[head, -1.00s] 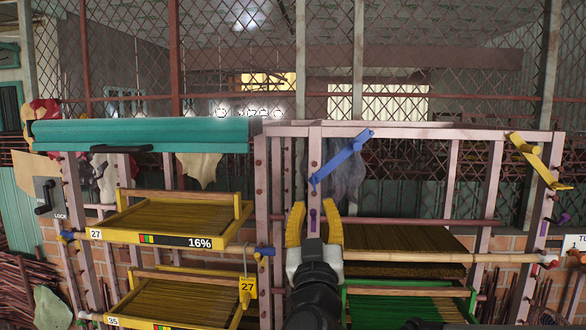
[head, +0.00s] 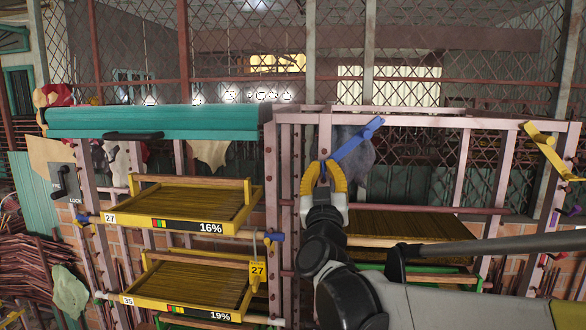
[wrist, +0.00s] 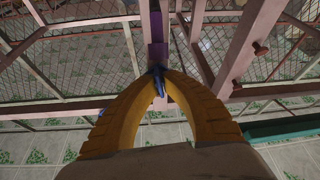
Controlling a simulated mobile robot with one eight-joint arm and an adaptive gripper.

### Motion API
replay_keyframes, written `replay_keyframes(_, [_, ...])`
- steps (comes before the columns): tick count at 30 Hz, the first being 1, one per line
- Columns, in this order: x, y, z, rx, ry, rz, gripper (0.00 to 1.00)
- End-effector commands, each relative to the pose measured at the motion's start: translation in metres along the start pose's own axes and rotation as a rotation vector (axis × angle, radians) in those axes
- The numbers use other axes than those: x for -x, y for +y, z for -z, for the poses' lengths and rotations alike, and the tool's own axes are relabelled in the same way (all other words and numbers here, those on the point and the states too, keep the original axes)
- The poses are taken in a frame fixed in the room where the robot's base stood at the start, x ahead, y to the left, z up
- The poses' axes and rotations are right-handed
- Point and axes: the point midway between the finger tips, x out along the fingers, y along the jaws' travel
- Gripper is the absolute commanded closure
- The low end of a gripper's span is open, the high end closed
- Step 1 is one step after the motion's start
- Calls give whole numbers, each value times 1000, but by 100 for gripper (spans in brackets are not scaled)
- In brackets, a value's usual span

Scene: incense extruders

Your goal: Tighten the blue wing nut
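A blue bar (head: 355,143) slants across a pink post of the right rack in the head view, its lower end at the post. My gripper (head: 323,168), with yellow fingers, is at that lower end. In the wrist view, the fingertips of my gripper (wrist: 158,72) come together on a small blue piece, the blue wing nut (wrist: 159,86), which pokes out between them. In the head view the fingers hide the nut. How tight it is cannot be told.
A yellow slanted bar (head: 541,140) is on the rack's right post. Yellow trays (head: 130,221) of incense sticks stand at left. A purple part (wrist: 158,52) is on the post just beyond the fingertips.

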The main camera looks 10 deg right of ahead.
Motion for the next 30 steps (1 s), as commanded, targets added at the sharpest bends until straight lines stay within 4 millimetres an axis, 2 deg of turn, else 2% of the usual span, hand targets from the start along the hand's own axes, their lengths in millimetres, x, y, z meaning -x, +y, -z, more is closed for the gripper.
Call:
replay_keyframes(14, [0,0,0,-46,1,-20,100])
replay_keyframes(20, [0,0,-1,-156,0,-63,100])
replay_keyframes(30, [0,1,-1,-442,0,-182,100])
